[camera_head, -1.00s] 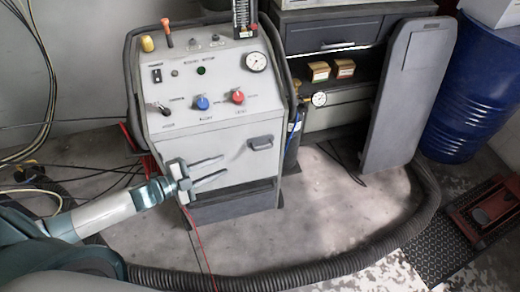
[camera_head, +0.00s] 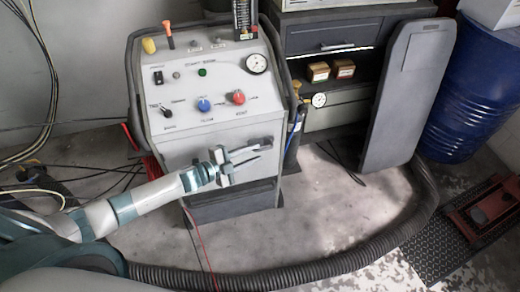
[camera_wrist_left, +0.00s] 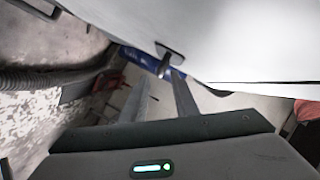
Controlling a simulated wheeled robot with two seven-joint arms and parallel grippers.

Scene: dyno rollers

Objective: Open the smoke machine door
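The smoke machine (camera_head: 222,121) is a grey-white cabinet with a sloped control panel. Its front door (camera_head: 182,157) looks closed. My left gripper (camera_head: 268,150) is at the right part of the door and covers the spot of the dark door handle in the head view. In the left wrist view the dark handle (camera_wrist_left: 169,55) sticks out from the pale door face (camera_wrist_left: 240,40). The two fingers of my left gripper (camera_wrist_left: 164,80) stand apart, with the handle near their tips; I cannot tell whether they touch it. My right gripper is not in view.
A thick black hose (camera_head: 300,272) curves over the floor in front. A grey upright panel (camera_head: 398,95) and a blue barrel (camera_head: 463,95) stand at the right. A gas bottle with a gauge (camera_head: 319,100) is close beside the machine. A thin red cable (camera_head: 203,245) hangs in front.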

